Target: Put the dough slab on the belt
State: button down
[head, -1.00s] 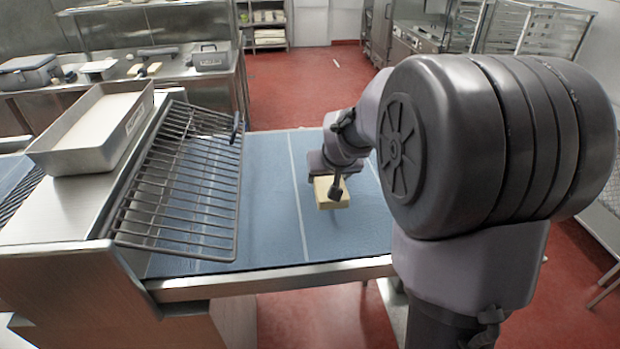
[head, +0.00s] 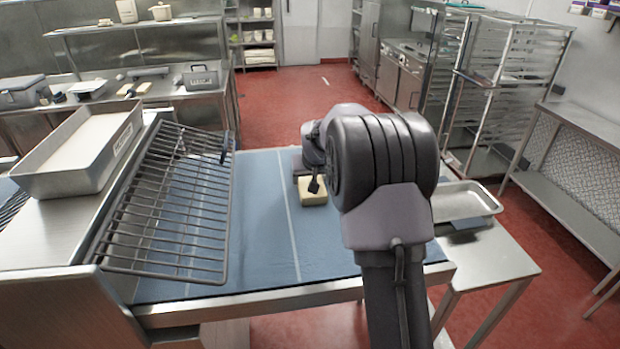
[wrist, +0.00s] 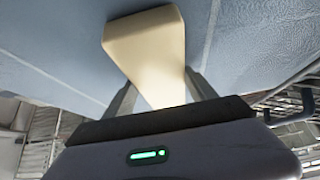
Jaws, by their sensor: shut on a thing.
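The dough slab (head: 313,193) is a pale yellow block at my gripper, over the blue belt (head: 262,235), just right of the belt's white line. In the wrist view the slab (wrist: 146,48) sits between the two fingers. My gripper (head: 314,184) is shut on it; it also shows in the wrist view (wrist: 160,98). The blue belt surface (wrist: 50,40) fills the background there. I cannot tell whether the slab touches the belt or is slightly above it. My arm hides part of the belt's right side.
A wire rack (head: 170,205) leans over the belt's left side. A deep tray (head: 80,150) of pale material stands on the steel housing at left. A shallow metal tray (head: 465,203) rests on a side table at right. The belt's middle is clear.

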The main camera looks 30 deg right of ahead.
jog(key=shift+c, duration=1.4)
grip_release()
jog(key=shift+f, duration=0.1)
jog(key=shift+r, duration=0.4)
jog(key=s+a+f+p+v, duration=0.1)
jog(key=a+v, duration=0.1)
jog(key=v, duration=0.7)
jog(key=a+f+p+v, duration=0.1)
jog(key=a+v, duration=0.1)
jog(key=v, duration=0.7)
jog(key=s+a+r+y, duration=0.1)
jog(key=s+a+r, duration=0.1)
jog(key=s+a, duration=0.45)
jog(key=s+a+r+y, duration=0.1)
jog(key=s+a, duration=0.3)
jog(key=s, duration=0.5)
jog(key=s+a+f+y, duration=0.1)
jog(key=s+a+f, duration=0.1)
jog(key=s, duration=0.5)
jog(key=s+a+f+m+g+y, duration=0.1)
jog(key=s+a+f, duration=0.1)
jog(key=s, duration=0.5)
jog(key=shift+s+a, duration=0.25)
jog(key=shift+a, duration=0.65)
